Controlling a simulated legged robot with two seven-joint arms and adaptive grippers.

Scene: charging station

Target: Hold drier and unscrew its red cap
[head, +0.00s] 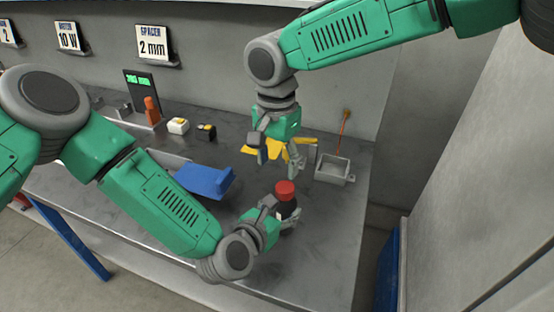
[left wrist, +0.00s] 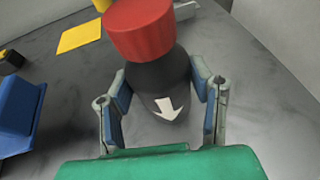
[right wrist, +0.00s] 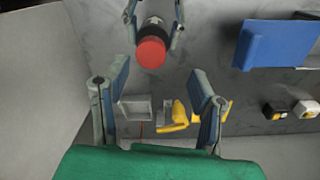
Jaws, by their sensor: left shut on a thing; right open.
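The drier is a dark bottle (left wrist: 157,80) with a white arrow on its side and a red cap (head: 285,189) on top. It stands upright near the front right of the grey table. My left gripper (head: 278,215) is shut around the drier's dark body, below the cap. In the left wrist view the red cap (left wrist: 140,28) is clear of the fingers. My right gripper (head: 276,158) is open and empty, above and behind the drier. In the right wrist view the red cap (right wrist: 151,52) lies beyond the open fingers (right wrist: 156,92), apart from them.
A grey box (head: 334,170) and yellow pieces (head: 262,146) lie behind the drier. A blue bin (head: 205,181) stands to the left. Small yellow-and-white (head: 178,125) and yellow-and-black (head: 206,132) blocks sit farther back. A wall rises on the right.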

